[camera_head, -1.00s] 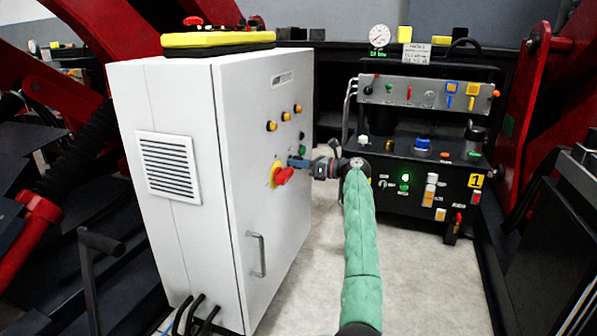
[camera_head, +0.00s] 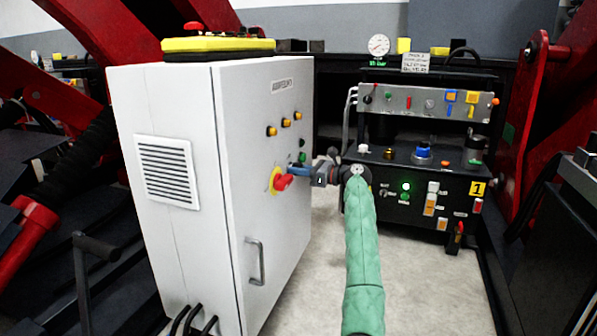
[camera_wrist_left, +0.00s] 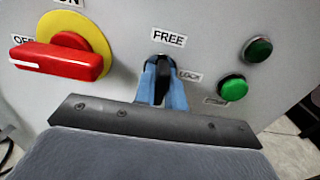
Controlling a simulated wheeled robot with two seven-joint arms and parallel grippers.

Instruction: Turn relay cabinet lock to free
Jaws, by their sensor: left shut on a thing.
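The relay cabinet (camera_head: 165,110) is a tall white box at the left of the head view. Its lock is a small black knob (camera_wrist_left: 163,66) on the door, just under the FREE label (camera_wrist_left: 169,38) and left of the LOCK label (camera_wrist_left: 189,76) in the left wrist view. My left gripper (camera_wrist_left: 161,80) has its blue fingers shut on the knob, one on each side. Its fingers (camera_head: 297,170) also show at the door in the head view, where they hide the knob. Exactly where the knob points is hard to tell. My right gripper is not in view.
A red rotary switch (camera_wrist_left: 62,60) on a yellow plate sits left of the knob, close to the fingers. Green buttons (camera_wrist_left: 232,88) sit to the right. A door handle (camera_head: 256,262) is below. A black control panel (camera_head: 425,155) stands behind my arm.

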